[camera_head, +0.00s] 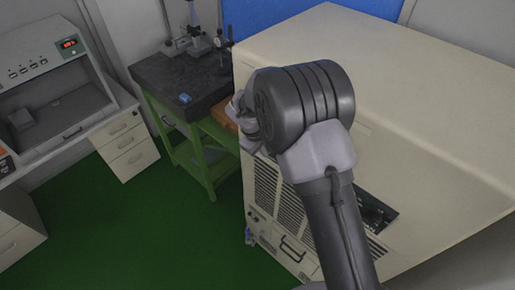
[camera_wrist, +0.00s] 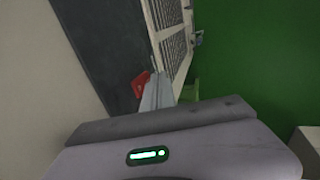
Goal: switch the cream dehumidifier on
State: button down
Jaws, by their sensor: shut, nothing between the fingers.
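The cream dehumidifier (camera_head: 420,110) appears to be the large cream cabinet filling the right of the head view. Its front has vent grilles, a dark recessed panel and a handle low down. In the wrist view its grille side (camera_wrist: 172,28) runs up from the fingertips, beside a dark panel (camera_wrist: 90,40). My gripper (camera_wrist: 157,92) is shut and empty. A small red part (camera_wrist: 140,84), perhaps a switch, shows right beside its fingertips; I cannot tell whether they touch. In the head view my arm hides the fingertips and part of the cabinet front.
A green-legged bench with a dark top (camera_head: 185,82) stands behind, left of the cabinet, holding gauge stands and a small blue item (camera_head: 185,98). A white bench with drawers (camera_head: 130,150) and a device with a red display (camera_head: 45,65) are at left. Green floor (camera_head: 150,230) is clear.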

jog(key=shift+w+d, duration=0.2)
jog(key=shift+w, duration=0.1)
jog(key=shift+w+d+f+b, duration=0.1)
jog(key=shift+w+d+b, duration=0.05)
jog(key=shift+b, duration=0.25)
jog(key=shift+r+p, duration=0.45)
jog(key=shift+r, duration=0.35)
